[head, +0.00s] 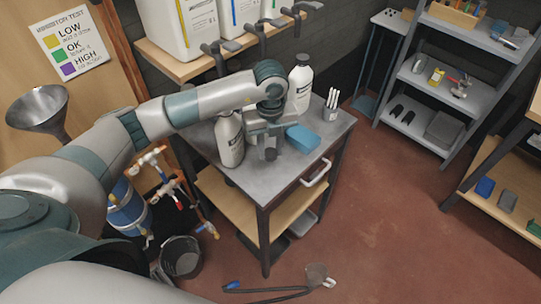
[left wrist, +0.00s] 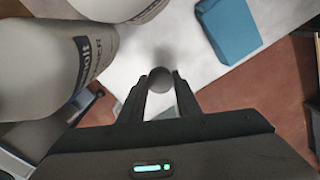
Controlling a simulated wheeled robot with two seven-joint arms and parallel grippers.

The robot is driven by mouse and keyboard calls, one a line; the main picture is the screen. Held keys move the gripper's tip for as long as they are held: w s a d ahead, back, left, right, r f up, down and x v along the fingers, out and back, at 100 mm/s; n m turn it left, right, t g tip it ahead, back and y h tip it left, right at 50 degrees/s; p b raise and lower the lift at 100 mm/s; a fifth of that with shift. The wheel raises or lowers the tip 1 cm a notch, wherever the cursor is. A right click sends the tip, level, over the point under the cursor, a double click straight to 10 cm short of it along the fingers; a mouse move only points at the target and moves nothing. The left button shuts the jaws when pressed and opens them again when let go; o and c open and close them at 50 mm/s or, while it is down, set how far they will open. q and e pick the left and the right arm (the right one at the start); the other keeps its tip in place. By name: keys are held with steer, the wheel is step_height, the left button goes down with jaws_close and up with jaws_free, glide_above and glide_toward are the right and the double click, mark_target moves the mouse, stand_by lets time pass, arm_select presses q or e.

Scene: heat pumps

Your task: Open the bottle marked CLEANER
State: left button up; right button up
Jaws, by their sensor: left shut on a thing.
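My left gripper (head: 270,150) is above the grey table top, pointing down. In the left wrist view its fingers (left wrist: 160,88) are shut on a small dark round cap (left wrist: 160,78), apart from the bottles. A white bottle (head: 230,142) stands upright just left of the gripper. Its top is partly hidden by my arm in the head view. The same bottle seems to show large in the left wrist view (left wrist: 45,65), its label partly readable, ending in "NER". A second white bottle (head: 299,88) with a dark cap stands behind the gripper. My right gripper is out of view.
A blue block (head: 302,138) lies on the table (head: 300,165) just right of the gripper. Large white containers (head: 185,25) sit on a shelf behind. A funnel (head: 40,108) is at the left.

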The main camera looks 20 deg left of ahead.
mark_target(270, 152)
arm_select(q)
steer(key=shift+f, duration=0.1)
steer(key=shift+f+p, duration=0.3)
steer(key=shift+p, duration=0.05)
step_height(270, 152, down, 3)
steer(key=shift+r+p, duration=0.1)
steer(key=shift+p, duration=0.6)
steer(key=shift+f, duration=0.2)
steer(key=shift+f, duration=0.15)
steer(key=o, duration=1.2)
